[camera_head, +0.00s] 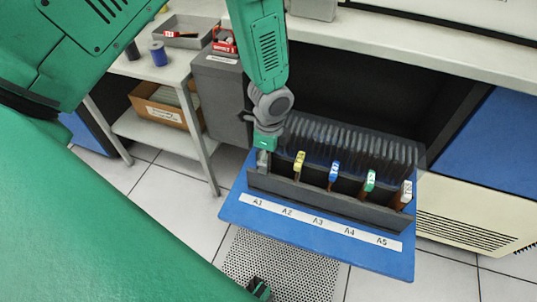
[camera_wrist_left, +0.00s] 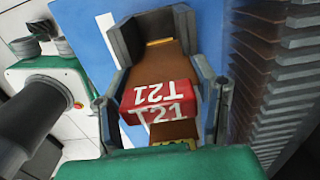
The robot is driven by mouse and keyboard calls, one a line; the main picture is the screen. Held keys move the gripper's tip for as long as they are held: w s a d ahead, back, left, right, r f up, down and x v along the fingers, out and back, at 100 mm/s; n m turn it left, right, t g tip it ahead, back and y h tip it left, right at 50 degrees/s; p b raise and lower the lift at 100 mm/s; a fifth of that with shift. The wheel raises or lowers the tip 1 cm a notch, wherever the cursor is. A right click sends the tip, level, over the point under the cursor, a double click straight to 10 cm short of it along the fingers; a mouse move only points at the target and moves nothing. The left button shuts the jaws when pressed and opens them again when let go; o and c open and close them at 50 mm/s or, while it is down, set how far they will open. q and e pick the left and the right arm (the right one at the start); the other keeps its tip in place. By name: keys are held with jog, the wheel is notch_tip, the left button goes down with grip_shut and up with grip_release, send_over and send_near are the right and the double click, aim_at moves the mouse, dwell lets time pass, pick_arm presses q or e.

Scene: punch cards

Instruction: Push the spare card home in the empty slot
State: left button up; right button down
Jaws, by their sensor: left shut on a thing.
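My left gripper (camera_head: 264,158) is over the A1 end of the dark grey card rack (camera_head: 330,205). It is shut on the spare card (camera_wrist_left: 150,65), a brown card with a red tab (camera_wrist_left: 160,98) marked T21. In the left wrist view the tab is between the grey fingers, and the brown part runs away toward grey walls. How deep the card is in the A1 slot cannot be told. Cards with a yellow tab (camera_head: 299,160), a blue tab (camera_head: 335,170), a green tab (camera_head: 370,180) and a white tab (camera_head: 406,190) stand in the other slots. I do not make out my right gripper.
The rack sits on a blue tray (camera_head: 310,248) with a white label strip A1 to A5. Dark upright fins (camera_head: 350,145) stand close behind the cards. A grey cabinet (camera_head: 220,95) and a side table (camera_head: 155,65) with bins stand left. Open floor lies in front.

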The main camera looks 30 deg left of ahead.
pick_arm(q)
jog(key=shift+f, duration=0.3)
jog(key=o, duration=1.4)
jog(key=shift+o, duration=0.2)
notch_tip(320, 180, up, 12)
jog(key=shift+d+f, duration=0.1)
jog(key=shift+d, duration=0.05)
